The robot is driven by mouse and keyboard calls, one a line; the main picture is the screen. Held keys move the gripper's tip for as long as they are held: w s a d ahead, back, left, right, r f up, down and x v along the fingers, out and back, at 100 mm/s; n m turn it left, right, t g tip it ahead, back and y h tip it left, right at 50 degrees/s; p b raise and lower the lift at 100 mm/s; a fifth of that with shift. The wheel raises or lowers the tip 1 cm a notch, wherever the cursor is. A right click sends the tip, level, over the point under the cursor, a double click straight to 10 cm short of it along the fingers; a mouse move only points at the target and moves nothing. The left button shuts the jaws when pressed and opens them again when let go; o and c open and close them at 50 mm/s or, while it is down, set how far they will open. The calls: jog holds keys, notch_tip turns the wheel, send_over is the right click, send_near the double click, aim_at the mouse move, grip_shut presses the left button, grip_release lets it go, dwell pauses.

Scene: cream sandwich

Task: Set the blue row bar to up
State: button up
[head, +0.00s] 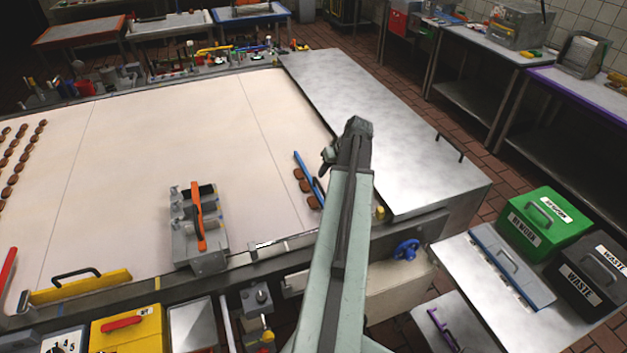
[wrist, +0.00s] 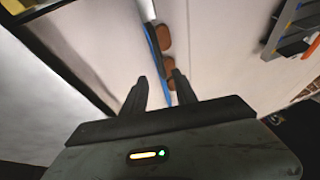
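The blue row bar (head: 307,174) lies on the cream work surface beside several brown round biscuits (head: 305,186), near the right end of the surface. In the wrist view the blue bar (wrist: 154,45) runs down toward the space between my fingers, with the brown biscuits (wrist: 166,38) just right of it. My gripper (head: 328,158) is at the end of the arm, over or close to the bar's right side. In the wrist view its two dark fingers (wrist: 158,88) are spread apart, with nothing visibly clamped. The bar's lower end is partly hidden by the arm and gripper.
A grey device with an orange handle (head: 198,220) stands left of the bar. A metal cover plate (head: 385,125) lies to the right. A blue handwheel (head: 405,250) is on the front side. The middle of the cream surface (head: 150,150) is clear.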

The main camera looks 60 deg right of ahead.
aim_at(319, 184)
jog(key=b+x, duration=0.7)
jog(key=x, duration=0.1)
jog(key=shift+w, duration=0.1)
jog(key=shift+r, duration=0.1)
grip_shut()
dwell(0.9)
